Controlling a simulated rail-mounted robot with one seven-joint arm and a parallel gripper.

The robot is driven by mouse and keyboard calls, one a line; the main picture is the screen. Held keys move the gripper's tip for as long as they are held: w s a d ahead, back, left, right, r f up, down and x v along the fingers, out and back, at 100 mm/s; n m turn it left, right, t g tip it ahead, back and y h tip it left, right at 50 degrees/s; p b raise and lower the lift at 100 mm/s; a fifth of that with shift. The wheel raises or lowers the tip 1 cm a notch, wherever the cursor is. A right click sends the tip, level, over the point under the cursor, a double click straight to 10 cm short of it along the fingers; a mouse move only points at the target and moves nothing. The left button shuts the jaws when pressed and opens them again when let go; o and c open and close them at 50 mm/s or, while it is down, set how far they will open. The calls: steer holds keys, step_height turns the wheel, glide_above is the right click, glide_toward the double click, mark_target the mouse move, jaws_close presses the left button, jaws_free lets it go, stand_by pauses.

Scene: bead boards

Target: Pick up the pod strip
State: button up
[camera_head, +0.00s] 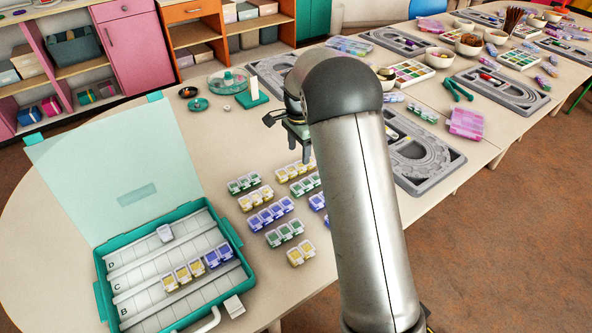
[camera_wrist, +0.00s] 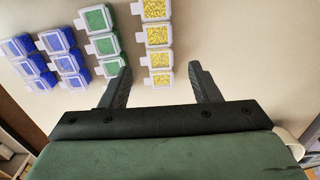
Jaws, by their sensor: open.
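Several pod strips lie on the table in the head view, among them a green one (camera_head: 244,184), a yellow one (camera_head: 256,199), a blue one (camera_head: 270,214) and another yellow one (camera_head: 294,171) near my gripper. My gripper (camera_head: 300,143) is above the table behind the arm's end, partly hidden. In the wrist view my gripper (camera_wrist: 160,75) is open, with a yellow strip (camera_wrist: 158,36) reaching between its fingertips, apart from both. A green strip (camera_wrist: 101,36) lies just left of it, near the left fingertip. Blue strips (camera_wrist: 63,55) lie farther left.
A glass-like dish (camera_head: 228,80) stands behind. Grey bead boards (camera_head: 425,160) and bowls fill the right.

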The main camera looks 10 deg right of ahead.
mark_target(299, 165)
steer(key=shift+f, duration=2.95)
steer(key=c, duration=0.9)
steer(key=shift+r, duration=0.1)
